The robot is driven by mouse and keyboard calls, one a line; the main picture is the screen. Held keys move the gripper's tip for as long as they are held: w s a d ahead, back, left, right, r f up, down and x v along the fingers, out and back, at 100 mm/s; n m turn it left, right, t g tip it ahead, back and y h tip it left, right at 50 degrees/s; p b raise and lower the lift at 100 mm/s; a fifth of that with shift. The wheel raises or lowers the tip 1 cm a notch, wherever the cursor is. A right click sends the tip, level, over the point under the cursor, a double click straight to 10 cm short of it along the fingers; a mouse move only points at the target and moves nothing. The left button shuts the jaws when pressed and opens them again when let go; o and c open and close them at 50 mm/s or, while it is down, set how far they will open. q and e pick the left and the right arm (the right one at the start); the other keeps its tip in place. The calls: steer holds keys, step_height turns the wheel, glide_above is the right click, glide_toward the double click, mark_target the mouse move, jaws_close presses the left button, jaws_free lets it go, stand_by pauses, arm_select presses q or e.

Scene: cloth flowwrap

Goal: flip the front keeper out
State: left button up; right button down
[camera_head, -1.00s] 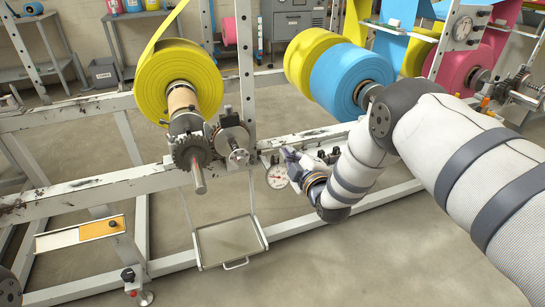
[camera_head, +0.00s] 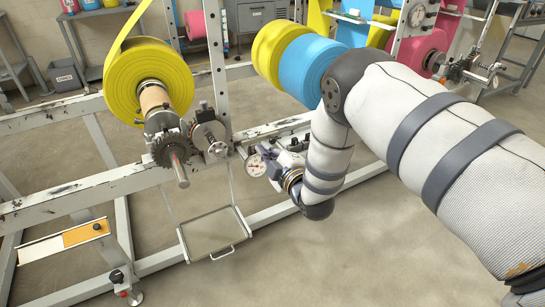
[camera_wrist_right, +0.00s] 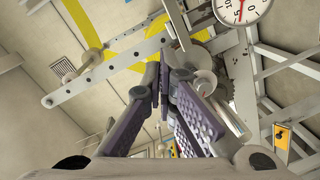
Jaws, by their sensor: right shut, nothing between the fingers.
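The yellow roll (camera_head: 125,78) sits on a shaft with a toothed gear (camera_head: 168,150) at its near end, on the white frame. Beside it is a metal hub with a small shaft (camera_head: 207,136); the wrist view also shows round metal parts (camera_wrist_right: 205,84) behind my fingers. I cannot tell which part is the front keeper. My right gripper (camera_head: 270,150) is by the frame rail, right of the hub and close to the dial gauge (camera_head: 256,165). In the wrist view its purple padded fingers (camera_wrist_right: 163,78) meet at the tips, empty. My left gripper is out of view.
A perforated upright post (camera_head: 217,65) rises behind the hub, and crosses the wrist view as a holed bar (camera_wrist_right: 110,72). A shallow tray (camera_head: 213,233) hangs below the rail. A blue roll (camera_head: 315,68) stands beyond my right arm. Open floor lies front right.

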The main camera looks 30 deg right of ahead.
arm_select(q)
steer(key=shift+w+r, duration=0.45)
arm_select(e)
steer(key=s, duration=0.4)
steer(key=shift+s+r, duration=0.2)
steer(key=shift+s, duration=0.15)
